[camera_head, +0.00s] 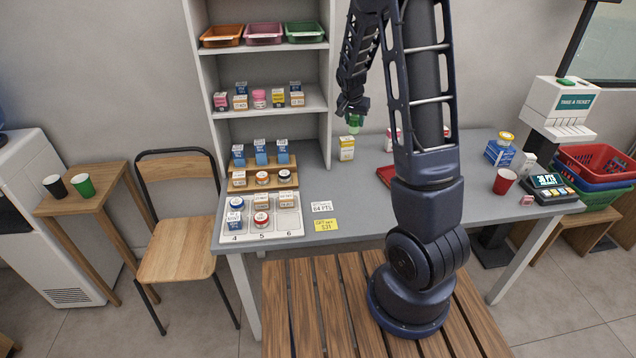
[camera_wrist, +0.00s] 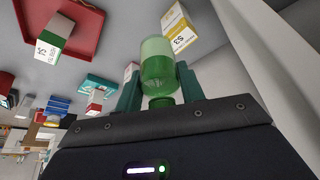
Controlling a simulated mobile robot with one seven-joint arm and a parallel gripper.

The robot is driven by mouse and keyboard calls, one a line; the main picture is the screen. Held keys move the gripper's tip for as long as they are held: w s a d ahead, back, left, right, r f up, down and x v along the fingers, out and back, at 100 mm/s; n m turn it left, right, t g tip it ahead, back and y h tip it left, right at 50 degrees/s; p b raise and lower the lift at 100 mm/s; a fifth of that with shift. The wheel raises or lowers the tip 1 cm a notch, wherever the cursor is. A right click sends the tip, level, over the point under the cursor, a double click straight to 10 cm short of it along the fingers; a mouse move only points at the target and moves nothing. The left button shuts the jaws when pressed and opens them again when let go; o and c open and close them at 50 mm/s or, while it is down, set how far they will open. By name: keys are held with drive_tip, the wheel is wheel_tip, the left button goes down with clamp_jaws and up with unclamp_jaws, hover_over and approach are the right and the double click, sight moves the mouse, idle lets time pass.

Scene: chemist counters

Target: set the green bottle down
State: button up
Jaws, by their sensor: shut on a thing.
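The green bottle (camera_wrist: 157,68) is clear green and sits between the two fingers of my gripper (camera_wrist: 160,88) in the wrist view. My gripper is shut on it. In the head view my gripper (camera_head: 353,112) hangs down in front of the shelf unit's right edge, with the green bottle (camera_head: 354,123) at its tip. The bottle appears to be above the grey counter (camera_head: 350,195), apart from its surface. Its lower part and the contact with the fingers are partly hidden in the head view.
A yellow-and-white box (camera_head: 347,148) stands on the counter below the bottle. A red tray (camera_head: 386,174) lies to its right, partly behind my arm. A numbered white board (camera_head: 243,238) with boxes and jars is at the left. Bare counter lies between them.

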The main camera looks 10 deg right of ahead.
drive_tip(key=s+a+r+m+h, duration=0.1)
drive_tip(key=s+a+r, duration=0.1)
drive_tip(key=s+a, duration=0.35)
drive_tip(key=s+a+r+m, duration=0.1)
drive_tip(key=s+a+m, duration=0.1)
drive_tip(key=a, duration=0.7)
drive_tip(key=shift+g, duration=0.3)
wheel_tip(320, 180, down, 19)
drive_tip(key=shift+w+a+f, duration=0.15)
drive_tip(key=shift+f, duration=0.05)
drive_tip(key=shift+f, duration=0.15)
drive_tip(key=o, duration=1)
